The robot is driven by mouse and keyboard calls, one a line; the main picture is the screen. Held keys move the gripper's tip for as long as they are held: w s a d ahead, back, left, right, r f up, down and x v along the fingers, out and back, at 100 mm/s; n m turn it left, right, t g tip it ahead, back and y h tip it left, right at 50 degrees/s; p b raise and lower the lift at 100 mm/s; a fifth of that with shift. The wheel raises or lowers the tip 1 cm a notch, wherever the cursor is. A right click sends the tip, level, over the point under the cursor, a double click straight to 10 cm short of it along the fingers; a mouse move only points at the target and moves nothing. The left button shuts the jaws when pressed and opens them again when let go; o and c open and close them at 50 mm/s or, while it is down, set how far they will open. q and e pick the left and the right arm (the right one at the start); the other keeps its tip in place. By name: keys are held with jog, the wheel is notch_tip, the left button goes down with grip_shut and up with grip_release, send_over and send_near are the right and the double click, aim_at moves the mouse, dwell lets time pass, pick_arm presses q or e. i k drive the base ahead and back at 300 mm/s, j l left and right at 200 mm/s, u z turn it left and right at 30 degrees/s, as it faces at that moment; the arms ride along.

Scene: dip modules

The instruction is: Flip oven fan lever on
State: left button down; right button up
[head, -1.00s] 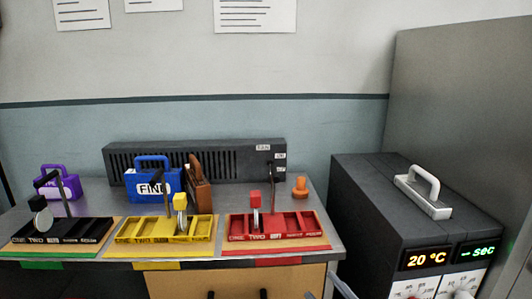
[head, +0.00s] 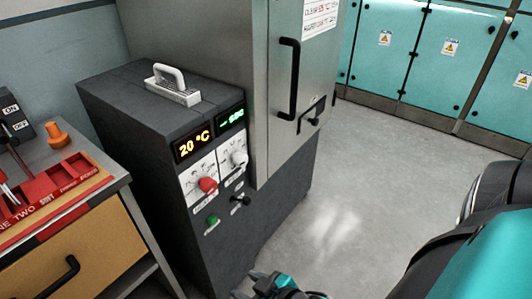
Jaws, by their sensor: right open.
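At the left edge of the head view is the end of a dark unit (head: 20,103) with ON and OFF labels. A small dark lever (head: 11,143) shows beside them, partly cut off; its setting is hard to tell. The dark oven control box (head: 158,126) stands in the middle, with a short black lever (head: 241,200) low on its front; its label is too small to read. My right gripper (head: 252,284) is low at the bottom edge, open and empty, in front of the box and apart from it. My left gripper is not in view.
The red tray (head: 60,190) and orange piece (head: 58,134) sit on the bench. Grey floor (head: 345,215) is clear at right.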

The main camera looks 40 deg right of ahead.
aim_at(247, 201)
jog(key=l+z, duration=0.2)
jog(key=z, duration=0.8)
jog(key=i+j, duration=0.05)
